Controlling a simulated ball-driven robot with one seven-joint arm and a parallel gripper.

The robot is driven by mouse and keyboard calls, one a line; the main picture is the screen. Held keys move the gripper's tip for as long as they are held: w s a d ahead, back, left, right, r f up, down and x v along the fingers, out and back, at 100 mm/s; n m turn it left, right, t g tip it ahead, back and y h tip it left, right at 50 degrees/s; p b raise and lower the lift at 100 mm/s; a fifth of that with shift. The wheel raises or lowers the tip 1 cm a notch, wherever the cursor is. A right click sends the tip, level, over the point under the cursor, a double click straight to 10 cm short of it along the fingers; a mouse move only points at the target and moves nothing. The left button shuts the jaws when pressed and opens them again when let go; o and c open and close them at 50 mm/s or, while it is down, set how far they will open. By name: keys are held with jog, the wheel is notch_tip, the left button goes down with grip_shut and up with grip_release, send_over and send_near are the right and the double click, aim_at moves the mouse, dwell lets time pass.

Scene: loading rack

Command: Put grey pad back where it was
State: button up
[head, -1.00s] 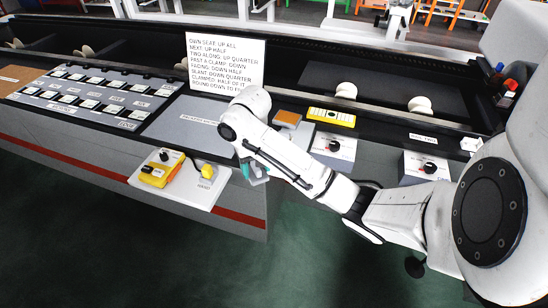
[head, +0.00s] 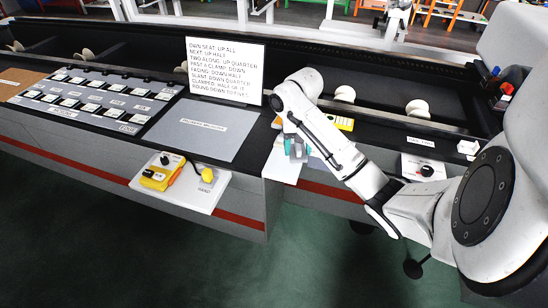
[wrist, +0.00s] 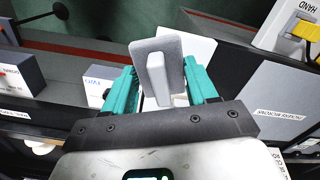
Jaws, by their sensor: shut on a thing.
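The grey pad (wrist: 156,70) is a flat light-grey plate with a raised bar along its middle. My gripper (wrist: 160,85) has teal fingers shut on it, one on each side, in the wrist view. In the head view my gripper (head: 297,147) is over a small white shelf (head: 282,169) on the front of the long counter, and the pad is a small grey shape there, partly hidden. The white shelf also shows behind the pad in the wrist view (wrist: 201,48). I cannot tell whether the pad touches it.
A white shelf (head: 205,194) with a yellow device (head: 161,176) is at left. A printed sign (head: 225,68) stands behind a flat grey panel (head: 206,127). A yellow block (head: 345,123) and a dial box (head: 424,168) are at right. Open floor lies in front.

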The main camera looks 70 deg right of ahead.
jog(key=shift+w+d+f, duration=0.15)
jog(key=shift+w+f, duration=0.05)
jog(key=shift+w, duration=0.3)
jog(key=shift+w+d+f, duration=0.1)
jog(key=shift+w+f, duration=0.05)
jog(key=shift+w, duration=0.3)
jog(key=b, duration=0.6)
send_over(274, 164)
jog(key=s, duration=0.1)
jog(key=f, duration=0.6)
jog(key=shift+s+a, duration=0.1)
jog(key=shift+a, duration=0.15)
jog(key=shift+w+d+f, duration=0.2)
jog(key=shift+w+f, duration=0.35)
jog(key=shift+f, duration=0.1)
jog(key=shift+f+p, duration=0.5)
jog(key=shift+f, duration=1.1)
jog(key=o, duration=1)
jog(key=shift+f, duration=0.1)
